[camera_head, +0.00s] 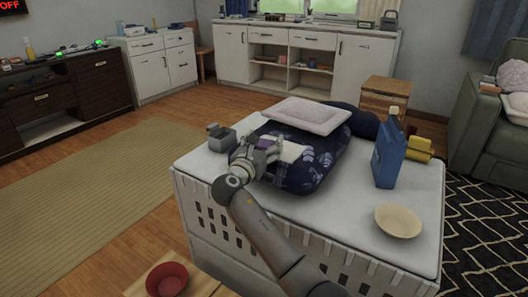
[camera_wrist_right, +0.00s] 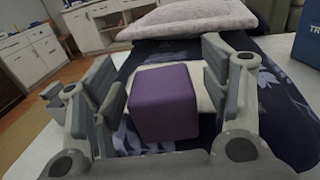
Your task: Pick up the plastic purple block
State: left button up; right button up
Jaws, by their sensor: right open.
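The purple block (camera_wrist_right: 163,103) is a plain cube in the right wrist view. It rests on a white patch on the dark blue, leaf-patterned cushion or folded cloth (camera_wrist_right: 285,125). My right gripper (camera_wrist_right: 158,75) is open, with one finger on each side of the block. I see gaps between the block and the fingers, so it is not gripped. My left gripper is out of view.
The cushion lies on a white slatted-sided table (camera_head: 335,222). A pale pillow (camera_head: 307,115) lies behind the gripper, and a small grey box (camera_head: 221,138) stands to its left. A blue bottle (camera_head: 388,158), a cream bowl (camera_head: 398,222) and a yellow item (camera_head: 419,148) are to the right.

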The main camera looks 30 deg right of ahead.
jog(key=shift+c, duration=0.4)
jog(key=c, duration=1)
jog(key=shift+c, duration=0.2)
